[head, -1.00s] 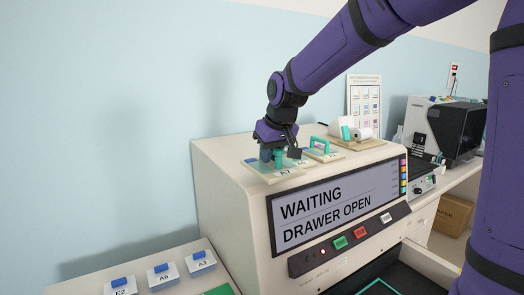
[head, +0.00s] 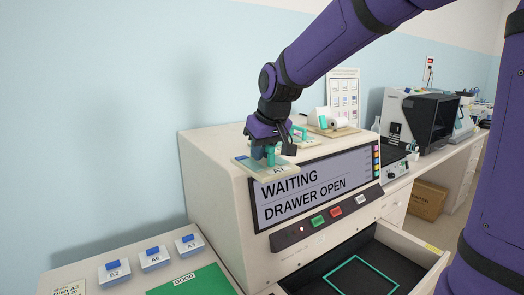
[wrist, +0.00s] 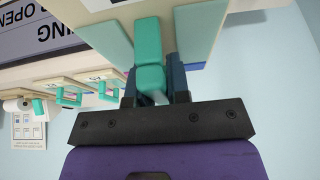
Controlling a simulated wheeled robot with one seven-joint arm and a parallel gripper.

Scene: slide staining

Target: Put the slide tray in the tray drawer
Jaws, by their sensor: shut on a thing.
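The slide tray (head: 243,164) is a flat cream plate with a teal handle, and its label seems to read A7. My gripper (head: 268,152) is shut on the handle, which shows between the fingers in the wrist view (wrist: 150,65). The tray looks level and overlaps the front top edge of the staining machine (head: 215,205); its exact height above the top is hard to tell. The tray drawer (head: 409,253) at the machine's lower front is open. A teal square outline marks its dark floor, and the visible part is empty.
Another tray with a teal handle (head: 300,130) stands on the machine top behind my gripper. The display reads WAITING, DRAWER OPEN. Blue-topped blocks (head: 155,262) labelled E2, A6 and A3 and a green GOOD mat (head: 195,284) lie at lower left.

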